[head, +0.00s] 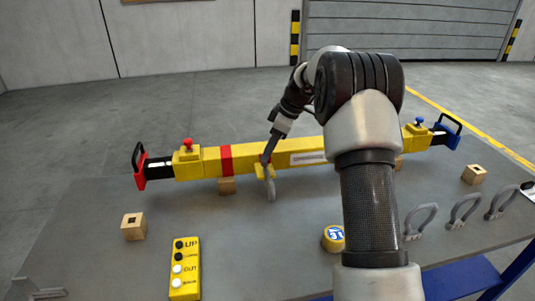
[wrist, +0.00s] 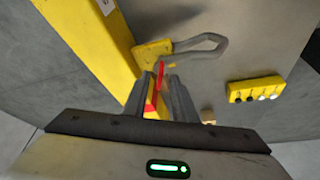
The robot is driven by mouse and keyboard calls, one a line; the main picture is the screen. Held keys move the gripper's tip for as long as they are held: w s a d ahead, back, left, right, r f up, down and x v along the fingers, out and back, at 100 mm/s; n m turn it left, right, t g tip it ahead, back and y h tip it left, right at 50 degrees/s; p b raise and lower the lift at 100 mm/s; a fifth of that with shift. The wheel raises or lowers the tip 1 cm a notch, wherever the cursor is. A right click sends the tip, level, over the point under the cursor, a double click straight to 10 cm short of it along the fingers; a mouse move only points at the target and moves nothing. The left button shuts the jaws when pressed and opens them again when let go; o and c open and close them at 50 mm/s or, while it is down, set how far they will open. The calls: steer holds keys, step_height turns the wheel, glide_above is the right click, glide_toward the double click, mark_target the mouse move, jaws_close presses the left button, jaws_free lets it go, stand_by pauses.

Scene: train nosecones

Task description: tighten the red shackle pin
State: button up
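A grey shackle (head: 270,188) hangs at a yellow lug (head: 260,172) on the front of the yellow beam (head: 285,155). It also shows in the wrist view as a grey loop (wrist: 205,42). The red shackle pin (wrist: 160,72) stands out at the shackle's yellow lug (wrist: 152,50). My gripper (head: 267,157) is at the middle of the beam, close by the shackle. In the wrist view my gripper's fingers (wrist: 159,80) are apart, with the pin between or just beyond their tips. Contact with the pin cannot be told.
The beam has a red handle (head: 139,165) at left and a blue handle (head: 447,132) at right. A yellow button box (head: 185,268), a wooden block (head: 134,226), a round yellow-blue item (head: 333,239) and loose shackles (head: 420,221) lie on the grey table (head: 90,255). The front middle is mostly clear.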

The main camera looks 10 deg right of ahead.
steer(key=shift+w+a+f, duration=0.1)
steer(key=shift+a+f, duration=0.1)
steer(key=shift+f, duration=0.25)
jaws_close()
steer(key=shift+m, duration=0.3)
